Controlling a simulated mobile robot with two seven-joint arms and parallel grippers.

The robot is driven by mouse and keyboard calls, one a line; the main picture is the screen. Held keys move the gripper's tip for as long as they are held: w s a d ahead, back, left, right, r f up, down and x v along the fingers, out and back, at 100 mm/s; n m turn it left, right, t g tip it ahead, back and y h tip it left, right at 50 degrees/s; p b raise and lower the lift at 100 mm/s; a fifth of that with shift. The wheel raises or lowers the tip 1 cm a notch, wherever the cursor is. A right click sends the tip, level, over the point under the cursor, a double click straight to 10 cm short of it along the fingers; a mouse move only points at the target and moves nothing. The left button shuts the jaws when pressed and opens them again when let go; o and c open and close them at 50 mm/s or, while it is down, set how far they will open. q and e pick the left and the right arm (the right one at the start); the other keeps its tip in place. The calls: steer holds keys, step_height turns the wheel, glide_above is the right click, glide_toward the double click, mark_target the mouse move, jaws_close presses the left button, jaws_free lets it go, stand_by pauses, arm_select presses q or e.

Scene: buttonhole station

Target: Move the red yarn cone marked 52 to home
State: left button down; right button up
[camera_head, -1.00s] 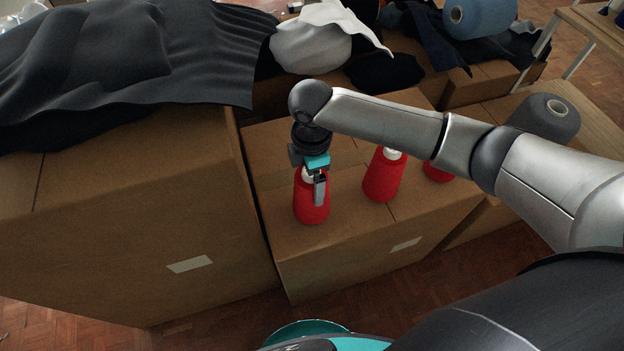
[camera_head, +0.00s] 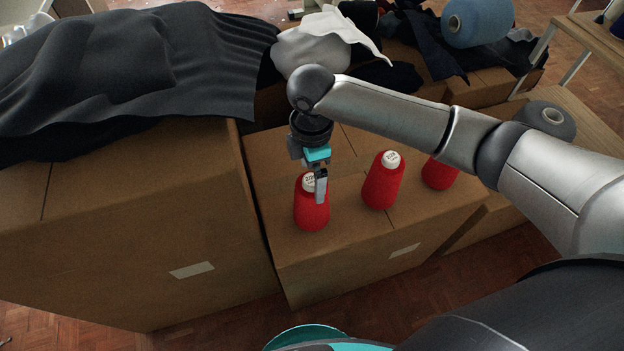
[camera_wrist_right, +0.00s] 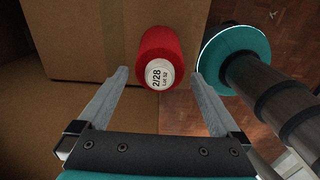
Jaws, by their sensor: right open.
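Three red yarn cones stand upright on a cardboard box: a left one (camera_head: 311,208), a middle one (camera_head: 382,185) and a right one (camera_head: 439,173), partly behind my right arm. My right gripper (camera_head: 320,200) is open above the left cone, with a finger in front of its label. In the right wrist view a red cone (camera_wrist_right: 160,48) shows a white top label reading "2/28" and "LOT 52". The open fingers (camera_wrist_right: 160,76) point toward that cone from either side, holding nothing. Nothing marked as home can be made out. My left gripper is out of view.
A taller cardboard box (camera_head: 130,230) draped with dark cloth (camera_head: 130,70) stands at left. White cloth (camera_head: 325,35), a blue cone (camera_head: 478,20) and dark fabric lie behind. A grey cone (camera_head: 548,120) stands at right beyond my arm.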

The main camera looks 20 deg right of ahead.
step_height(320, 180, up, 6)
steer(key=shift+r+p, duration=0.2)
steer(key=shift+p, duration=0.6)
steer(key=shift+r, duration=0.35)
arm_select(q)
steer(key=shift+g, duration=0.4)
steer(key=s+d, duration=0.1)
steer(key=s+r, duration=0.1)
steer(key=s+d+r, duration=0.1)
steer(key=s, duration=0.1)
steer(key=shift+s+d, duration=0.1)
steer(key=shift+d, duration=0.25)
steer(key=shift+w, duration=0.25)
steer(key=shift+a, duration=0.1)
